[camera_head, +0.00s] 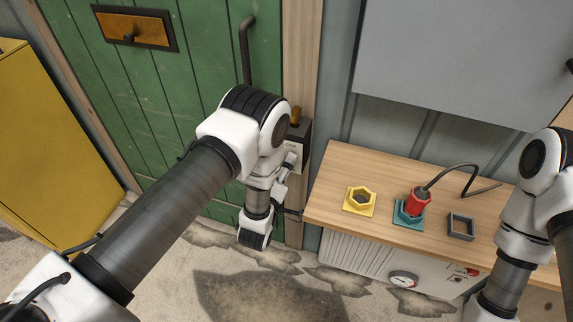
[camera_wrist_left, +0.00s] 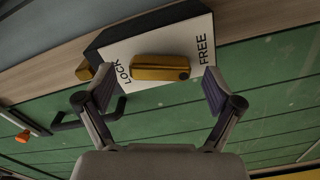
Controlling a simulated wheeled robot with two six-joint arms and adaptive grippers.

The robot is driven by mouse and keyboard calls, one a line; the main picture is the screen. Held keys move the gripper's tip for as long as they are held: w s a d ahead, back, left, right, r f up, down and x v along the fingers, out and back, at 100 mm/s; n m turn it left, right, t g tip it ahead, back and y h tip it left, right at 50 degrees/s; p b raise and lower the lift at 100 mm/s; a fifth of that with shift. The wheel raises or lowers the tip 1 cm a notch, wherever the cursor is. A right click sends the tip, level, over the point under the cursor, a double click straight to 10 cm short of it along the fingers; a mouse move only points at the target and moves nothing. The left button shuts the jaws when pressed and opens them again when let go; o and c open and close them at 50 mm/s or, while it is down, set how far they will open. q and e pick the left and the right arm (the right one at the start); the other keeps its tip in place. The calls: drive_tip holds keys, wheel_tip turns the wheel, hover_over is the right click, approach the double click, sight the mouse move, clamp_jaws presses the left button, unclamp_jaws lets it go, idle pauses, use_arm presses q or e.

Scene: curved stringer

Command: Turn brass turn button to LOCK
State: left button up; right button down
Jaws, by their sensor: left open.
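The brass turn button (camera_wrist_left: 158,67) is a bar on a white plate (camera_wrist_left: 140,44) fixed to a dark box. LOCK is printed near its left end and FREE near its right end, where a dark round spot shows on the bar. My left gripper (camera_wrist_left: 157,88) is open, with one finger towards each end of the button, and no contact is visible. In the head view my left gripper (camera_head: 286,174) is at the plate (camera_head: 294,150) beside the green door, and my arm hides the button. My right gripper is out of view.
A brass piece (camera_head: 296,116) sticks out of the box. The green door (camera_head: 190,60) has a dark handle (camera_head: 246,45). A wooden worktop (camera_head: 335,175) to the right holds a yellow hexagonal socket (camera_head: 358,210), a red plug (camera_head: 417,203) in a teal socket and a grey square frame (camera_head: 460,238).

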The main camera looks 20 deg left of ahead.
use_arm(q)
drive_tip(key=shift+w, duration=0.55)
drive_tip(key=c, duration=1.2)
drive_tip(key=shift+o, duration=0.3)
